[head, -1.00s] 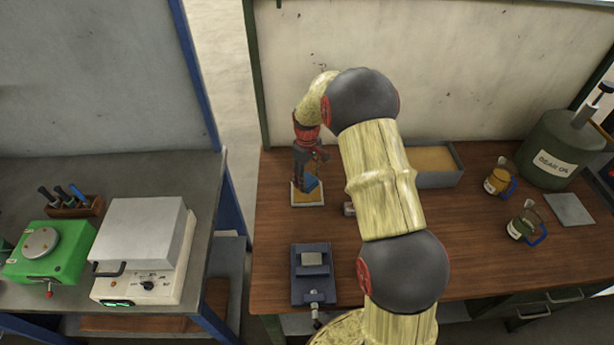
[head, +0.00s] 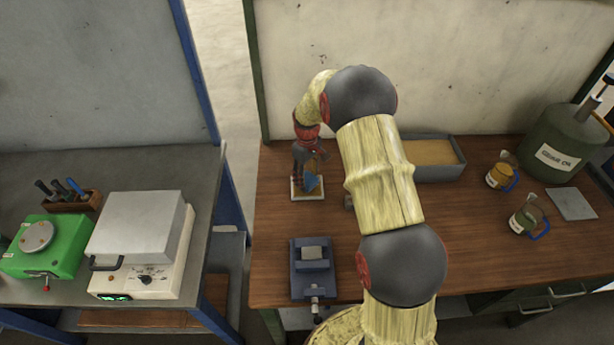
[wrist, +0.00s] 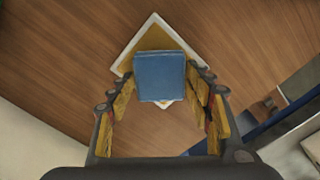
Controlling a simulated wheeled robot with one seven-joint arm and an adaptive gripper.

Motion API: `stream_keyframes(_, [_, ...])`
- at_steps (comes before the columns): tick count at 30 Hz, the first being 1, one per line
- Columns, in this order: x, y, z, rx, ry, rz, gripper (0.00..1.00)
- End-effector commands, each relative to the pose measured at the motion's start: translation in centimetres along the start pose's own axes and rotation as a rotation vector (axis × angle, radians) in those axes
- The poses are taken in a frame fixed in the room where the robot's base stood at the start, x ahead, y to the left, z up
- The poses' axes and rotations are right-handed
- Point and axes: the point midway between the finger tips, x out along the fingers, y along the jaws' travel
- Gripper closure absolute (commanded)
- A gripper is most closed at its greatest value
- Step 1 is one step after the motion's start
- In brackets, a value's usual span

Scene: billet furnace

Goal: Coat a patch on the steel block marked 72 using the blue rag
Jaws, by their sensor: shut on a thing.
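The blue rag (wrist: 160,76) is a folded square pad between my gripper's fingertips in the wrist view. It also shows as a small blue patch (head: 312,182) in the head view. My gripper (head: 309,172) points down at the left of the wooden bench and is shut on the rag. Right below the rag is a square yellowish pad with a white rim (wrist: 127,62); I cannot tell whether they touch. A grey metal block (head: 314,253) sits in the blue vise (head: 314,284) at the front. I cannot read any 72 on it.
A small grey piece (head: 348,202) is partly hidden by my arm. A grey tray (head: 437,175), two jugs and a green oil can (head: 560,140) stand farther right.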

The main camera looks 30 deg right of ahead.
Motion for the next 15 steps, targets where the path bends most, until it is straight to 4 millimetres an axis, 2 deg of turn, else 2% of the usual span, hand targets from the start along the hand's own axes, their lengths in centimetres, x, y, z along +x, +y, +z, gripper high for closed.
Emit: stream_keyframes(15, [0.47,0.0,0.0,0.0,0.0,0.0,0.69])
